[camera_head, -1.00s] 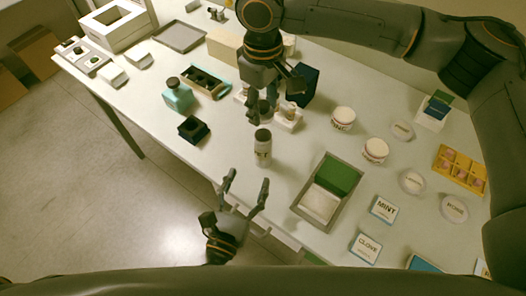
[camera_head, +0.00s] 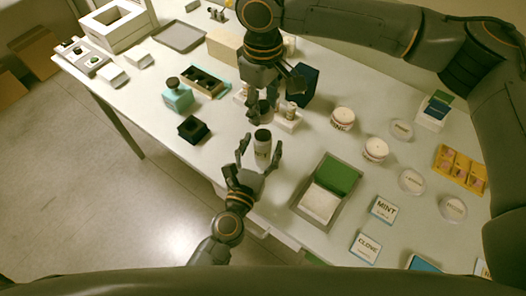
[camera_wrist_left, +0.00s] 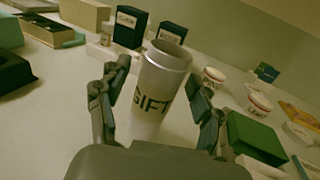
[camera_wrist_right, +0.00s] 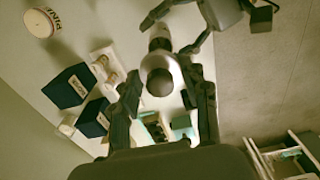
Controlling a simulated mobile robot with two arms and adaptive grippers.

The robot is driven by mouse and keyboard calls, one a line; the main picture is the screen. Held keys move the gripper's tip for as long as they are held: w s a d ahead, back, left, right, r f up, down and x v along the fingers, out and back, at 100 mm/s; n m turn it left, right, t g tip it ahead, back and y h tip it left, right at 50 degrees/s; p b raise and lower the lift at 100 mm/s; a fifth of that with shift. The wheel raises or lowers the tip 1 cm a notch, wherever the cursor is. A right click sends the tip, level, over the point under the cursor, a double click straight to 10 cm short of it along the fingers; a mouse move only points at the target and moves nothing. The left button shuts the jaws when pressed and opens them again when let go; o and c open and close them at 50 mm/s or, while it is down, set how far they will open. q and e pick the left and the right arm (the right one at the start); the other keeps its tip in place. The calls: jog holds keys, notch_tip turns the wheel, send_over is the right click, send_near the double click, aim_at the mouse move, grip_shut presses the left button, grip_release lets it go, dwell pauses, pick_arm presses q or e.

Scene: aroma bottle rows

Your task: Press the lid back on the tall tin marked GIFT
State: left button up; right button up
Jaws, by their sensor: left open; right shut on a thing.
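The tall tin (camera_head: 263,148) stands upright on the table near its front edge. In the left wrist view the tin (camera_wrist_left: 160,92) is silver, shows GIFT on its side, and its top is open. My left gripper (camera_head: 259,146) is open, with one finger on each side of the tin; I cannot tell whether they touch it. My right gripper (camera_head: 265,110) is above and behind the tin, pointing down. It is shut on the round lid, which shows dark-centred with a pale rim in the right wrist view (camera_wrist_right: 159,80). The lid is apart from the tin.
A grey tray with a green panel (camera_head: 341,172) lies right of the tin. White jars (camera_head: 343,117) and flat round discs (camera_head: 411,181) are to the right. Dark blue boxes (camera_head: 302,84) stand behind.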

pick_arm(q)
jog(key=shift+w+d, duration=0.25)
jog(key=shift+w, duration=0.4)
jog(key=shift+c, duration=0.4)
grip_shut()
pick_arm(e)
jog(key=shift+f, duration=2.5)
jog(key=shift+f, duration=0.85)
jog(key=shift+f, duration=0.6)
jog(key=o, duration=0.9)
jog(key=shift+c, duration=0.2)
